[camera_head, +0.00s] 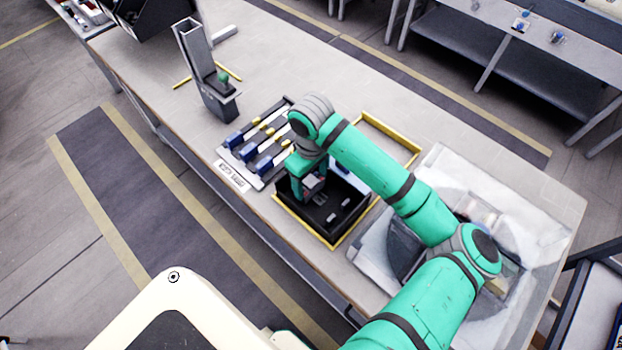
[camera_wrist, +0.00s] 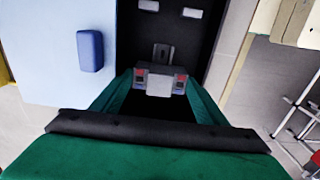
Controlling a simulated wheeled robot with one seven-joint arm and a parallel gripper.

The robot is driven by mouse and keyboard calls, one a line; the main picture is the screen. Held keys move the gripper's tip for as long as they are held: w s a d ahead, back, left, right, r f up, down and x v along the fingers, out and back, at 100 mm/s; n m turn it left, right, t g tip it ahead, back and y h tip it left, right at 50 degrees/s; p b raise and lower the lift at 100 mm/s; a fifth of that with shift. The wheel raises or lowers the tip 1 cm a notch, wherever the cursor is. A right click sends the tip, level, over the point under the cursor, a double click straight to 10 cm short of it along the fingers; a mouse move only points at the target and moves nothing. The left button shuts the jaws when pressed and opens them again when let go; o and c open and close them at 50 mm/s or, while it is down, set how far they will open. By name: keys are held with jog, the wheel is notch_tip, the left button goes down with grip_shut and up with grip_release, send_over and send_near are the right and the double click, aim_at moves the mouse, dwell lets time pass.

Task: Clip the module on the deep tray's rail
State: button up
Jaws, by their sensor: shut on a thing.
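My gripper (camera_head: 308,192) points down over the deep tray (camera_head: 352,222), a black open box inside a yellow outline. The wrist view shows my gripper (camera_wrist: 160,82) shut on a small grey module (camera_wrist: 159,83), with grey and red fingertip pads on either side. A slotted grey upright piece (camera_wrist: 162,53) shows just beyond the module; I cannot tell whether it is part of the rail or touches the module. Other small light grey pieces (camera_wrist: 192,13) lie on the tray's dark floor. The rail cannot be told clearly.
A pale blue panel with a blue block (camera_wrist: 90,51) lies beside the tray. A rack of blue-handled screwdrivers (camera_head: 258,145) stands to the left, and a tall grey holder (camera_head: 205,75) farther back. A clear plastic sheet or bin (camera_head: 530,215) covers the table's right end.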

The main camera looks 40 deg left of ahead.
jog(key=shift+f, duration=0.2)
jog(key=shift+c, duration=0.5)
jog(key=o, duration=1.4)
jog(key=shift+c, duration=0.2)
jog(key=shift+r, duration=0.15)
notch_tip(320, 180, up, 11)
jog(key=shift+f, duration=0.2)
notch_tip(320, 180, up, 8)
jog(key=shift+f, duration=0.15)
